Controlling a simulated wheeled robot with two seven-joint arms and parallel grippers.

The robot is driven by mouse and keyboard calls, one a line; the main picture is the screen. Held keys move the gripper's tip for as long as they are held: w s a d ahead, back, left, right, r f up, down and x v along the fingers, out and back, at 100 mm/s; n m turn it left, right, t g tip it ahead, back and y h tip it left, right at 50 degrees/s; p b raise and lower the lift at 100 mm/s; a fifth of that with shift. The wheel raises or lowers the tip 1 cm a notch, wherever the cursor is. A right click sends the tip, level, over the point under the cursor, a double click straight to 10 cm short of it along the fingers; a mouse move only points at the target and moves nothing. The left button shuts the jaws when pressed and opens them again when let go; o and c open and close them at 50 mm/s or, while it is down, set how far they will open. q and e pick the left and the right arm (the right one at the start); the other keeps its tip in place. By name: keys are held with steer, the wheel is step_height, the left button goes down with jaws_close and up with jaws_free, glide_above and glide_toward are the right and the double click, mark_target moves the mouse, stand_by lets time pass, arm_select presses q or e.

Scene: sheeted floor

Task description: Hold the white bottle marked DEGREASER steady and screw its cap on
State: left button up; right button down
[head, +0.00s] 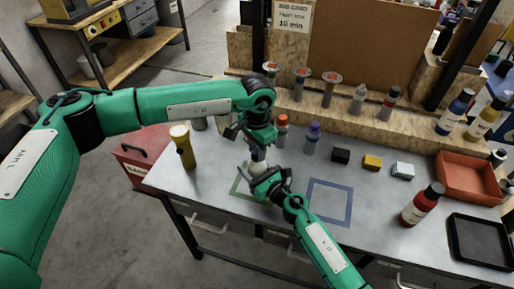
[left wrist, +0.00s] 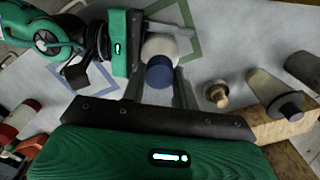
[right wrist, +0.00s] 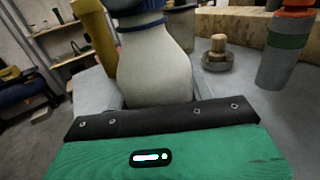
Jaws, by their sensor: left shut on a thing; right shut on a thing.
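The white bottle (head: 257,168) stands upright at the green square outline on the grey table; its round body fills the middle of the right wrist view (right wrist: 153,68). My right gripper (head: 265,180) is shut on the bottle's body, low down. A dark blue cap (left wrist: 159,73) sits at the bottle's neck and also shows at the top edge of the right wrist view (right wrist: 139,8). My left gripper (head: 258,148) comes from above and is shut on the cap. No DEGREASER lettering is readable. How far the cap is threaded cannot be told.
A yellow bottle (head: 186,152) stands to the left. Orange-capped (head: 281,134) and purple-capped (head: 312,139) bottles stand behind. Small blocks (head: 372,162), a red bottle (head: 422,204), a red bin (head: 468,176) and a black tray (head: 480,242) are to the right. The blue outline (head: 329,203) is empty.

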arm_select(q)
steer(key=o, duration=0.9)
steer(key=shift+o, duration=0.2)
steer(key=shift+r, duration=0.1)
steer(key=shift+r, duration=2.15)
steer(key=shift+c, duration=0.4)
